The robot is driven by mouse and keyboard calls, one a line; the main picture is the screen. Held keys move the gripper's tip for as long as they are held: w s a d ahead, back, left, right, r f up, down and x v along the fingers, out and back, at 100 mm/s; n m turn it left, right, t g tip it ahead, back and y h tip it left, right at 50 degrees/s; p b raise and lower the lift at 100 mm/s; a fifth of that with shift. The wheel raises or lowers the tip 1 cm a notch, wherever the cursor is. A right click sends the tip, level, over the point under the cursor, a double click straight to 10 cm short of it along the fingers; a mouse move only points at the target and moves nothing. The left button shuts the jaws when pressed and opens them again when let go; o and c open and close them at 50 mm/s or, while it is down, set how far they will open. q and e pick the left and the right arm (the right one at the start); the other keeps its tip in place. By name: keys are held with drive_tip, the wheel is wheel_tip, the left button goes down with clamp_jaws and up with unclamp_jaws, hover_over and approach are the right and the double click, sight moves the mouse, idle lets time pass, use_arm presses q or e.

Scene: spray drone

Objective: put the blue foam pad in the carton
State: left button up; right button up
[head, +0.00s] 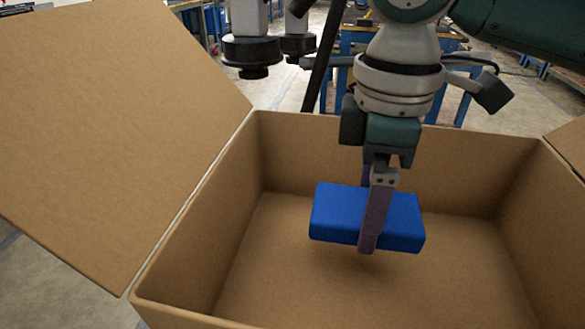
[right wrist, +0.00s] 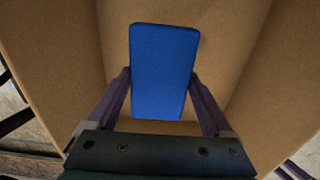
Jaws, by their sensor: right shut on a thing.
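The blue foam pad (head: 335,214) is a flat rectangular block. My right gripper (head: 368,245) is shut on it, one finger on each side, and holds it inside the open carton (head: 200,262), apparently above the floor with a shadow beneath. The pad is nearly level in the head view. In the right wrist view the pad (right wrist: 164,70) sits between the two fingertips of the gripper (right wrist: 162,85), with the carton's brown inside (right wrist: 230,50) around it. My left gripper is not in view.
The carton's large left flap (head: 110,130) is folded outward, and part of a right flap (head: 572,145) shows at the right edge. The carton floor (head: 300,290) around the pad is bare. Blue workbenches (head: 345,85) stand in the background behind the carton.

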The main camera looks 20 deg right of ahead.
sight(355, 259)
wheel_tip(355, 259, down, 7)
drive_tip(key=shift+r+b, duration=0.2)
drive_tip(key=shift+b, duration=0.5)
drive_tip(key=o, duration=1)
drive_tip(key=shift+f, duration=0.1)
drive_tip(key=shift+o, duration=0.2)
wheel_tip(355, 259, up, 12)
drive_tip(key=p, duration=0.3)
